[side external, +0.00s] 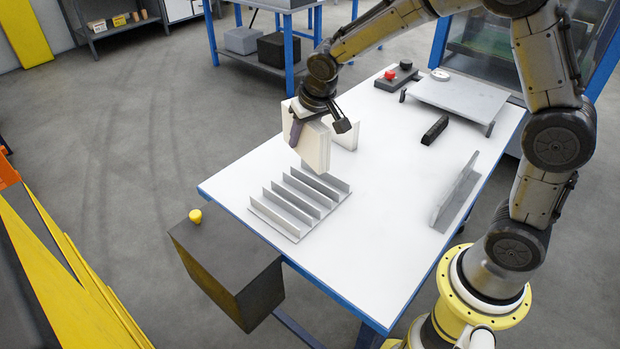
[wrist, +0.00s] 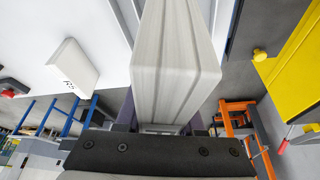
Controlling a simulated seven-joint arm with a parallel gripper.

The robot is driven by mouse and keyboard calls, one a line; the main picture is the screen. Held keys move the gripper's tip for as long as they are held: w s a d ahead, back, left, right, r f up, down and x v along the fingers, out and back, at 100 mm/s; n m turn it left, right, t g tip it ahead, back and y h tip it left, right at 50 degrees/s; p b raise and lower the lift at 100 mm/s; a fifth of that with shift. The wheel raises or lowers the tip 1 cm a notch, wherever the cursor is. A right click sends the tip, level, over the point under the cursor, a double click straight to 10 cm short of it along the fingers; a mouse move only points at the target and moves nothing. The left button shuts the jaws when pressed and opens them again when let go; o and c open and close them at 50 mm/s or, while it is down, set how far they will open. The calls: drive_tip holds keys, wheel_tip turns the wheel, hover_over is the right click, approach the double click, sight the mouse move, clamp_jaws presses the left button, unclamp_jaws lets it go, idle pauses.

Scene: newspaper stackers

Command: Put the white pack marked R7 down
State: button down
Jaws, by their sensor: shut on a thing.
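My gripper (side external: 318,128) is shut on a white pack (side external: 316,150), which also fills the upper middle of the wrist view (wrist: 175,60). The pack is held near upright, slightly tilted. No marking shows on its visible faces, so I cannot read R7. In the side view its lower edge is close to the far end of a grey slotted rack (side external: 255,207) with several upright dividers. I cannot tell whether they touch. A second white pack (side external: 347,136) stands on the table behind the held one; in the wrist view (wrist: 70,65) its marking looks like R5.
The white table (side external: 390,220) has free room right of the rack. A grey upright plate (side external: 457,192), a black block (side external: 435,130), a raised grey platform (side external: 458,97) and a red-button box (side external: 397,77) stand on it. A dark box with a yellow knob (side external: 225,262) sits off the near-left edge.

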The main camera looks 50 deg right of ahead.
drive_tip(key=shift+w+a+r, duration=0.2)
drive_tip(key=shift+r, duration=0.4)
drive_tip(key=shift+a+f, duration=0.1)
drive_tip(key=shift+f, duration=0.1)
drive_tip(key=s+d+f+m+h, duration=0.15)
drive_tip(key=s+d, duration=0.25)
drive_tip(key=d, duration=0.5)
drive_tip(key=s+d+f+m+g, duration=0.1)
drive_tip(key=s+d+m, duration=0.1)
drive_tip(key=s+d, duration=0.5)
drive_tip(key=s+d+f+m+h, duration=0.1)
drive_tip(key=s+d+m, duration=0.1)
drive_tip(key=d, duration=0.9)
approach(378, 139)
drive_tip(key=shift+w+d+f+y, duration=0.15)
drive_tip(key=shift+w+d, duration=0.1)
drive_tip(key=shift+d, duration=0.15)
drive_tip(key=shift+w+d+f+y, duration=0.1)
drive_tip(key=shift+w+d+f, duration=0.05)
drive_tip(key=shift+w+d, duration=0.2)
drive_tip(key=shift+w+d+f, duration=0.1)
drive_tip(key=shift+d+f, duration=0.05)
drive_tip(key=shift+f, duration=1.6)
drive_tip(key=shift+f, duration=0.1)
